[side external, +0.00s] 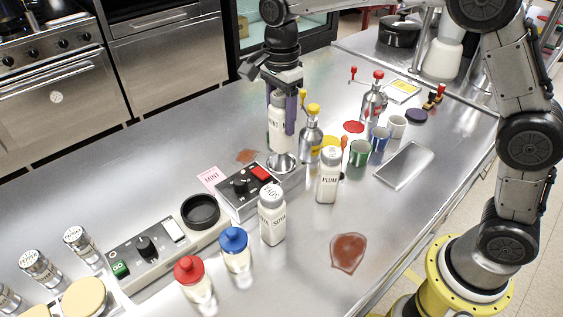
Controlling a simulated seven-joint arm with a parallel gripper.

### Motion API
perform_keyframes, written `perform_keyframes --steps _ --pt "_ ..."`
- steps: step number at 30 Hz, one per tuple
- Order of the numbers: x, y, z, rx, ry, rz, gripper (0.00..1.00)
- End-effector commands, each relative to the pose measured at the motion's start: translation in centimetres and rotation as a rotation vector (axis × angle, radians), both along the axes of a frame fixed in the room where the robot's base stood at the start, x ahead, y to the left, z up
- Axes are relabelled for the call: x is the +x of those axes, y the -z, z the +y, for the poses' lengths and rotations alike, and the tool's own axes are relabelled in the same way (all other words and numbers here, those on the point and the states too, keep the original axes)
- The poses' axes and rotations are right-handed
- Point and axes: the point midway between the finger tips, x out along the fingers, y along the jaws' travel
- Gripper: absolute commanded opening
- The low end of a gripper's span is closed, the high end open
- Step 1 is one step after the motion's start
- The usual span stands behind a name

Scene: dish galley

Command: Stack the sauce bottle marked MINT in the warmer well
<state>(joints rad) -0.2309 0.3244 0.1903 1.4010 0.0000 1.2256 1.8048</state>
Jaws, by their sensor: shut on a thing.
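My gripper (283,122) points down, its purple fingers shut on a white bottle (276,133) lettered MINT, held upright. A small control unit (226,201) with a black knob and red switch stands in front, with a pink card (211,177) marked MINT beside it. A round metal well (283,168) is at the unit's right end, just below the bottle in the picture. I cannot tell whether the bottle's base is directly over the well or behind it. The fingers partly cover the bottle.
A yellow-topped metal bottle (311,132) is just right of my gripper. Another unit has a black round well (200,212). A brown spill (348,252) lies in front.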

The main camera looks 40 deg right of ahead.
Motion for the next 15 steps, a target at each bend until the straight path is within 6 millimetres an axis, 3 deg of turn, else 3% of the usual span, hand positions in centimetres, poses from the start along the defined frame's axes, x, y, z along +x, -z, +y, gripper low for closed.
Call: perform_keyframes --steps 4,15 --pt "-0.1 2.8 0.0 -0.001 -0.001 0.002 0.00" --pt "-0.1 7.0 0.0 0.000 -0.003 0.002 0.00"
